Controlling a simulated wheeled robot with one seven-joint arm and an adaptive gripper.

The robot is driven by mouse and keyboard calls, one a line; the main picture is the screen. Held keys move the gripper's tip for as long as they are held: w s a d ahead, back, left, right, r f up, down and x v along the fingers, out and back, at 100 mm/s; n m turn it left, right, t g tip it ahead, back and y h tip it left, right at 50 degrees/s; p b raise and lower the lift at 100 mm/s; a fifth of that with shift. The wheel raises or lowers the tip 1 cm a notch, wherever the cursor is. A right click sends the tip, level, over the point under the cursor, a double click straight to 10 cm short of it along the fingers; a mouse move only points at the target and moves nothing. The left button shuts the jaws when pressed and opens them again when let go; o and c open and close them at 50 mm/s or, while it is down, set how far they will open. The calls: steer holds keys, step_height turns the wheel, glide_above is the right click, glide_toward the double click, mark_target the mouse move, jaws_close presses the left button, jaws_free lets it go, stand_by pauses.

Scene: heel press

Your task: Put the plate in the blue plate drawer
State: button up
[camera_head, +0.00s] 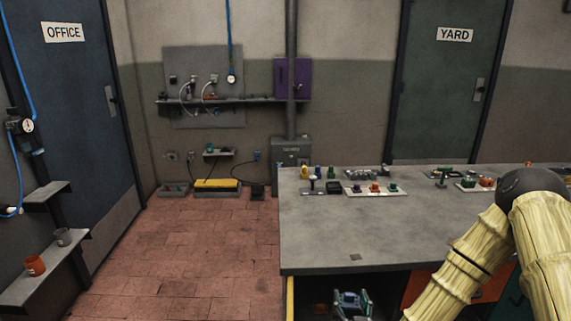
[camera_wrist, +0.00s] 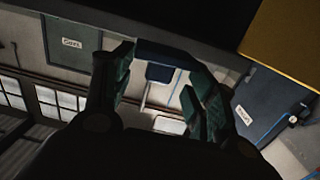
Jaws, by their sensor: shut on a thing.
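My gripper (camera_head: 350,300) is low in front of the bench, in the dark space below the top, beside an upright yellow edge. In the wrist view its two green fingers (camera_wrist: 168,62) are closed on a dark blue bar-like thing (camera_wrist: 160,52) that spans between their tips. I cannot tell whether this is a handle or the rim of something. I cannot make out a plate in either view. A blue drawer front is not clearly visible; the space under the bench is dark and partly cut off by the picture's lower edge.
The grey bench (camera_head: 400,225) has small parts and pale trays along its back. An orange front (camera_head: 422,286) is below it, partly behind my arm. The yellow panel (camera_wrist: 290,40) is close in the wrist view. Red tiled floor (camera_head: 195,245) is free at left.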

steer(key=s+f, duration=0.6)
steer(key=f, duration=0.1)
steer(key=shift+s+f, duration=0.15)
steer(key=shift+f, duration=0.05)
